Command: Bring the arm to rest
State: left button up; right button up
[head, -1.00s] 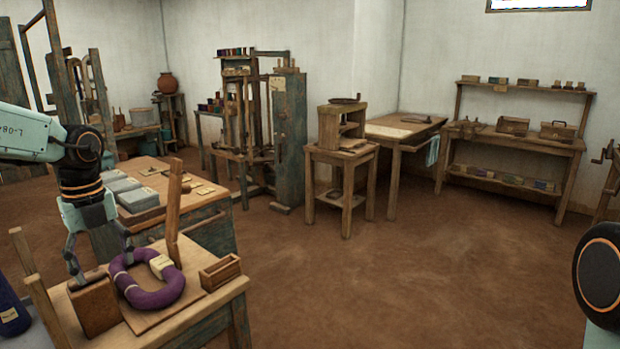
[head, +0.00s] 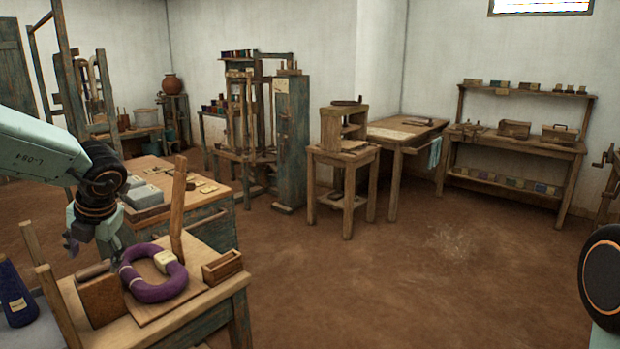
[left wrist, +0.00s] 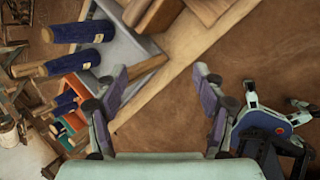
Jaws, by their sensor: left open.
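My left arm comes in from the left in the head view. Its gripper (head: 92,246) hangs above the left part of the near wooden table (head: 215,300), close behind a brown wooden block (head: 101,298). In the left wrist view the two fingers of the left gripper (left wrist: 157,85) are spread apart with nothing between them. A table corner and bare floor show beyond them. My right gripper is in neither view.
A purple yarn ring (head: 152,292) lies on the near table beside an upright wooden post (head: 178,215) and a small open box (head: 221,267). The brown floor (head: 400,280) is clear.

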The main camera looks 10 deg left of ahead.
pick_arm(q)
jog(key=d+f+m+t+b, duration=0.45)
jog(key=d+f+m, duration=1.3)
jog(key=m, duration=0.85)
jog(key=s+d+f+m+g+h+b, duration=0.1)
jog(key=s+d+f+m+g, duration=0.1)
jog(key=s+d+f+m, duration=0.2)
jog(key=s+d+f+m+g+h+b, duration=0.2)
jog(key=s+d+f+m, duration=0.2)
jog(key=s+f, duration=0.7)
jog(key=s+d+f+m+g+h+b, duration=0.2)
jog(key=s+d+f+m, duration=0.2)
jog(key=s, duration=1.1)
notch_tip(320, 180, down, 4)
jog(key=shift+s+d+r, duration=0.1)
jog(key=shift+s+d, duration=0.05)
jog(key=shift+d, duration=0.55)
